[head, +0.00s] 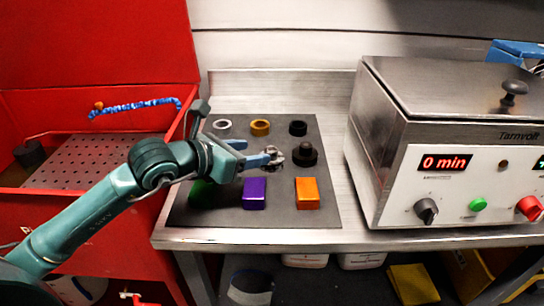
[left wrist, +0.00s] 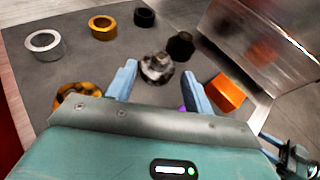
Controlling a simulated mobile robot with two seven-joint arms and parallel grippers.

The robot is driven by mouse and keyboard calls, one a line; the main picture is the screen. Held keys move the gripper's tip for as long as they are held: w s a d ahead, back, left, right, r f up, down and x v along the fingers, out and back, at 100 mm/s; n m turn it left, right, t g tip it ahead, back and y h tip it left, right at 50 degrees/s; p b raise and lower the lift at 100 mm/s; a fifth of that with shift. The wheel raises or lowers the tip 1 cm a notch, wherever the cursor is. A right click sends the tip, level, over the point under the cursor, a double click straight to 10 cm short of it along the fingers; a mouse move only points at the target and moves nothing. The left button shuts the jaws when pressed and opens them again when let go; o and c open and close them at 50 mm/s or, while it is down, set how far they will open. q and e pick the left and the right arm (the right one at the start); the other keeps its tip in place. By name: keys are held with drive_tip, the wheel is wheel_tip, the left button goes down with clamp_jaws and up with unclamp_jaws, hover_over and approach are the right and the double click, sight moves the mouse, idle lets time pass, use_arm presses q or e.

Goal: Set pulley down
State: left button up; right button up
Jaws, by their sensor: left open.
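A small grey metal part, seemingly the pulley (head: 276,154), sits on the dark mat (head: 225,219) just left of a black knobbed part (head: 305,154). Whether a finger touches the part is unclear.
Silver (head: 222,124), gold (head: 260,127) and black (head: 298,128) rings line the mat's back. Purple (head: 254,193) and orange (head: 307,193) blocks lie in front; a green piece (head: 201,194) is partly hidden by my arm. A steel oven (head: 440,150) stands right, a red bin (head: 90,105) left.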

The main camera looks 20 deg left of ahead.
sight(269, 150)
use_arm(q)
drive_tip(key=shift+p+x, duration=0.45)
drive_tip(key=shift+x, duration=3.15)
drive_tip(key=shift+c, duration=0.4)
drive_tip(key=shift+r, duration=0.1)
clamp_jaws()
